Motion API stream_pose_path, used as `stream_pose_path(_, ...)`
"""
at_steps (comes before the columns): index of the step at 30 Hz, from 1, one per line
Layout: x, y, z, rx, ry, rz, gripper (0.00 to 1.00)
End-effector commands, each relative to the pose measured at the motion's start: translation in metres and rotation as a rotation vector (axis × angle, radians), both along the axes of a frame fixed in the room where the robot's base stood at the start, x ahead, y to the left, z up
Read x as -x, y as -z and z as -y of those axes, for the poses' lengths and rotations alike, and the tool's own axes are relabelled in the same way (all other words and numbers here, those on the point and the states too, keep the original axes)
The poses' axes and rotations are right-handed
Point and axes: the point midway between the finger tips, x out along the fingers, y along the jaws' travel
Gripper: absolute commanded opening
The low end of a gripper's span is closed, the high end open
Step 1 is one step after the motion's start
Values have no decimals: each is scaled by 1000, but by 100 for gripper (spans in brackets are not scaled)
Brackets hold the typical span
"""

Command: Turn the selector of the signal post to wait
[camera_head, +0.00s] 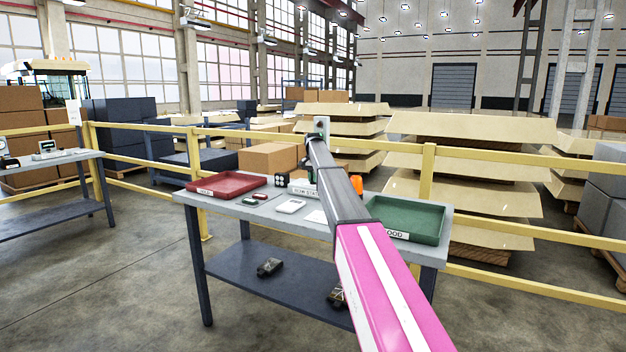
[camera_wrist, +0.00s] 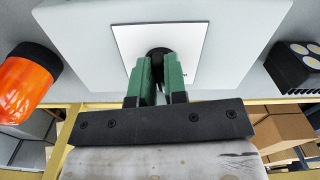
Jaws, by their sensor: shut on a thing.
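The selector (camera_wrist: 158,52) is a round black knob on a square white plate (camera_wrist: 188,40), set in a light grey housing (camera_wrist: 80,35). My gripper (camera_wrist: 158,68) has green fingers, which are closed on the knob from both sides. The fingers hide much of the knob, so its pointer and any position marks cannot be read. In the head view, my arm covers the gripper and the knob.
An orange lamp (camera_wrist: 28,80) stands beside the housing, and a black block with several round lights (camera_wrist: 298,65) is on the other side. On the table (camera_head: 240,210) are a red tray (camera_head: 226,186), a green tray (camera_head: 408,218) and small items. Yellow railings (camera_head: 490,273) run behind it.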

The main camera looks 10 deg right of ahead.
Motion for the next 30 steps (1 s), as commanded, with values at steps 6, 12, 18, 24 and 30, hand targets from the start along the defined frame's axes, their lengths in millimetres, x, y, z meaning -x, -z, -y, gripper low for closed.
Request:
stream_pose_path(6,1,0,1,0,-180,-1,0)
stream_pose_path(12,1,0,2,0,-351,-1,0)
stream_pose_path(18,1,0,3,0,-492,-1,0)
stream_pose_path(24,1,0,3,0,-591,-1,0)
stream_pose_path(30,1,0,4,0,-640,-1,0)
